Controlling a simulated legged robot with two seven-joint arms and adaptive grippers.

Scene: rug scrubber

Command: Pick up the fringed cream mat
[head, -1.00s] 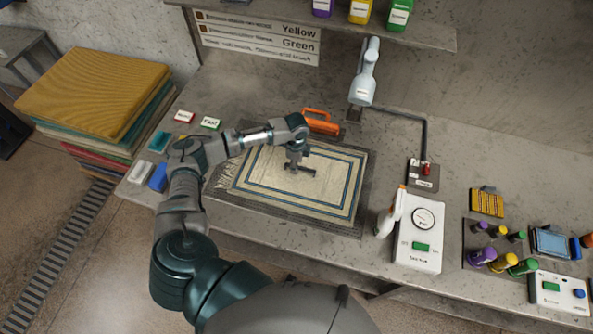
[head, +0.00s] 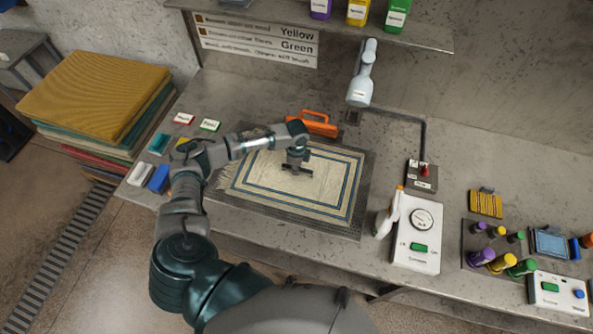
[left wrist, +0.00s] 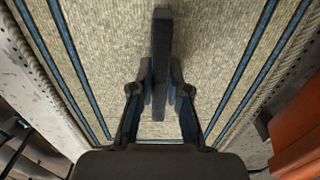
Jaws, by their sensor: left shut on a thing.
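The fringed cream mat (head: 325,200) is spread flat over a dark mesh-like sheet (head: 362,195) on the grey bench. It has blue border stripes and a fringe on its left side. In the left wrist view the mat (left wrist: 110,40) fills the middle, with a dark bar (left wrist: 161,45) between the fingertips; the exact contact is hidden. I cannot tell whether the mat is clear of the bench. My right gripper is not in view.
An orange-handled tool (head: 318,123) lies just behind the mat. A spray bottle (head: 386,218) and a dial box (head: 418,230) stand to its right. Blue and white blocks (head: 158,178) lie at the bench's left end, by a mat stack (head: 95,95). A pale nozzle (head: 362,75) hangs behind.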

